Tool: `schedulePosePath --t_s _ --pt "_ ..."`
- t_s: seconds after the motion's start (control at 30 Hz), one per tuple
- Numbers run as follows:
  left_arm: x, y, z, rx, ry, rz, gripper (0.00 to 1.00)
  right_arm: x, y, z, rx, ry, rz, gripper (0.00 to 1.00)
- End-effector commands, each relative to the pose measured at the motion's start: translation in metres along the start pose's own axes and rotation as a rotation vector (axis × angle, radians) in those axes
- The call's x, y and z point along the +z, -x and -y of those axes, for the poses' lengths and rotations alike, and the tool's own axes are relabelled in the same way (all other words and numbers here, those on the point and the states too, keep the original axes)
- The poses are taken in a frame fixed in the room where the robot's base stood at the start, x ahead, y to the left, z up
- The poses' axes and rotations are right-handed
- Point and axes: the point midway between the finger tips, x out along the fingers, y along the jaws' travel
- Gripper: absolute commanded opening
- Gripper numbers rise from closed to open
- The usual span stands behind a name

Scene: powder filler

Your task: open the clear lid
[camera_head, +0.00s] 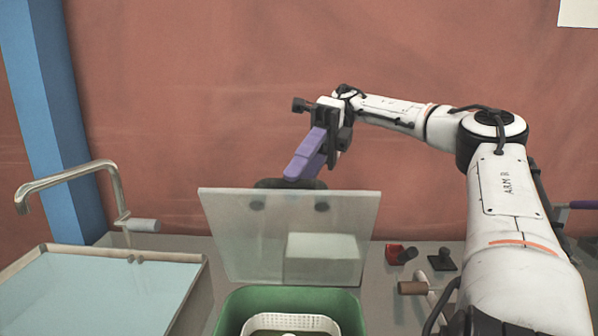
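The clear lid (235,229) stands raised, nearly upright, behind the opening of a green container (232,312). Two dark round fittings show near the lid's upper edge. My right gripper (303,170), with purple fingers, is above and behind the lid's top edge, pointing down and to the left. It seems apart from the lid. The fingers are seen nearly side-on and overlap, so their gap is not clear. My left gripper is not in view.
A white perforated basket (328,325) sits inside the green container. A sink (95,290) with a metal faucet (112,180) is on the left. Small red (394,254) and black (441,260) items and a brown-handled tool (411,288) lie on the right.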

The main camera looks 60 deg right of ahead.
Motion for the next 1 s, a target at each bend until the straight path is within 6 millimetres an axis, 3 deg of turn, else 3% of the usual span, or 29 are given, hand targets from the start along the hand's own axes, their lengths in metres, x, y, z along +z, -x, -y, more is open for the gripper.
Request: schedulePosePath --t_s 0.67,1.0 --pt "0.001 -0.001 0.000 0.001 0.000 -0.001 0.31 -0.001 -0.001 -0.002 0.003 0.004 -0.004 0.36" --pt "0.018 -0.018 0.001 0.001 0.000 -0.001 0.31 -0.011 -0.023 -0.007 0.009 0.018 -0.014 0.36"
